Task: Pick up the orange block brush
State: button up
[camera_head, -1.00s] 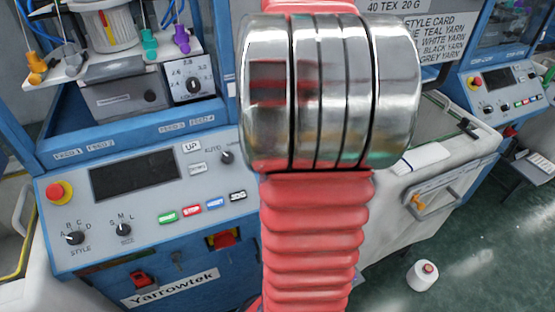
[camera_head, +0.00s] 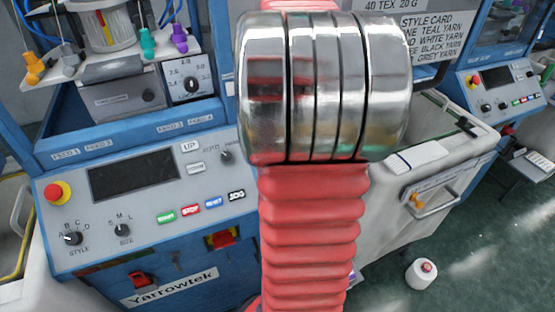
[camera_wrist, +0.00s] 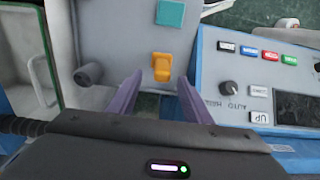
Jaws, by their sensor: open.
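An orange block (camera_wrist: 161,66) that looks like the brush lies on a grey surface in the wrist view, close to the middle. My gripper (camera_wrist: 159,80) is open, with its two purple fingers apart. The orange block shows just beyond and between the fingertips, with grey surface visible on both sides of it. Whether the fingers are level with it cannot be told. In the head view my red and silver arm covers the middle, and neither the fingers nor this block can be seen there.
A teal square (camera_wrist: 170,12) lies beyond the block. A round dark knob (camera_wrist: 88,75) is left of the fingers. The blue-edged control panel (camera_wrist: 225,75) is to the right. In the head view, a pale bin (camera_head: 385,235) stands right of my arm and a white cone (camera_head: 421,274) is on the floor.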

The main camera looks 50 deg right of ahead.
jog(key=shift+f, duration=0.1)
jog(key=shift+w+a+f, duration=0.1)
jog(key=shift+f, duration=1.15)
jog(key=shift+w+a+f, duration=0.1)
jog(key=shift+f, duration=1.15)
jog(key=shift+c, duration=0.4)
jog(key=c, duration=1.1)
